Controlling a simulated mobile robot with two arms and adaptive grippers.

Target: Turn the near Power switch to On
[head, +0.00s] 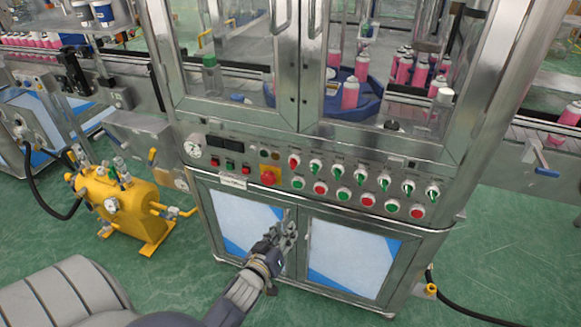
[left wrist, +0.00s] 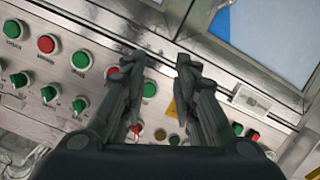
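The control panel on the machine front carries a row of rotary switches above a row of push buttons. One switch, at the row's left end, is red (head: 294,160); the others, such as this green switch (head: 314,166), are green. The labels are too small to read, so I cannot tell which is Power. My left gripper (head: 287,222) is in front of the lower cabinet doors, below the panel, empty. In the left wrist view its fingers (left wrist: 161,66) stand apart, with a green button (left wrist: 149,89) behind the gap. My right gripper is not in view.
A red emergency stop (head: 268,177) on a yellow plate is left of the switches. Glass doors above enclose pink cans (head: 350,93) on a blue carousel. A yellow tank (head: 118,205) stands on the floor at left.

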